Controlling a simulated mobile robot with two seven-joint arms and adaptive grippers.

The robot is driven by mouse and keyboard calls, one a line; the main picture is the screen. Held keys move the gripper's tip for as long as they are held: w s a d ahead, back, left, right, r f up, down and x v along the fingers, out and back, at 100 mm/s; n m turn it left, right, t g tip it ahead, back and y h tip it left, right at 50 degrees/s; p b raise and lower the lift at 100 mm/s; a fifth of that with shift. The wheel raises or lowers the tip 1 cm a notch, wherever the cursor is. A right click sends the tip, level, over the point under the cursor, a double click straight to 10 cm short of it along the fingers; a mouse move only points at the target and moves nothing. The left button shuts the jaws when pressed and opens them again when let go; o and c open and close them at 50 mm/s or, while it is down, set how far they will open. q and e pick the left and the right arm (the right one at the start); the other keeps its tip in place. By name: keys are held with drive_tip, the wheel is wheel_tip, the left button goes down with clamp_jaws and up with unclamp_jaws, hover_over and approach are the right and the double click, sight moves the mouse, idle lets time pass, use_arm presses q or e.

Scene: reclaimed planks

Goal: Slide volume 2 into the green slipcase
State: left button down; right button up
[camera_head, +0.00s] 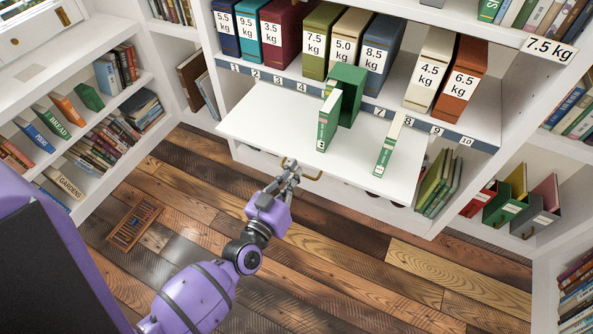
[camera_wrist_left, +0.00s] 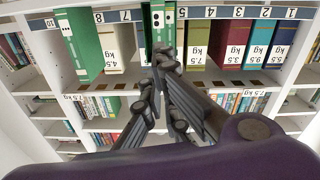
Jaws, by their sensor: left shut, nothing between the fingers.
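The green slipcase (camera_head: 351,92) stands at the back of the white pull-out board, in front of the weighed volumes. My left gripper (camera_head: 292,165) is shut and empty by the board's front edge, touching no book. My right gripper is out of view.
The pull-out board (camera_head: 262,125) is bare at its left. A brass handle (camera_head: 314,176) is below its front edge. Labelled volumes (camera_head: 320,42) line the shelf behind. Green books (camera_head: 437,183) stand lower right. A small wooden rack (camera_head: 135,222) lies on the plank floor.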

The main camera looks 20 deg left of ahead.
use_arm(q)
drive_tip(key=shift+w, duration=0.1)
drive_tip(key=m, duration=0.9)
approach(322, 134)
drive_tip(key=shift+w+r+b, duration=0.15)
drive_tip(key=shift+w+b, duration=0.2)
drive_tip(key=shift+b, duration=0.1)
drive_tip(key=w+b, duration=0.2)
drive_tip(key=w, duration=0.2)
drive_tip(key=shift+w+d, duration=0.1)
drive_tip(key=shift+w, duration=0.9)
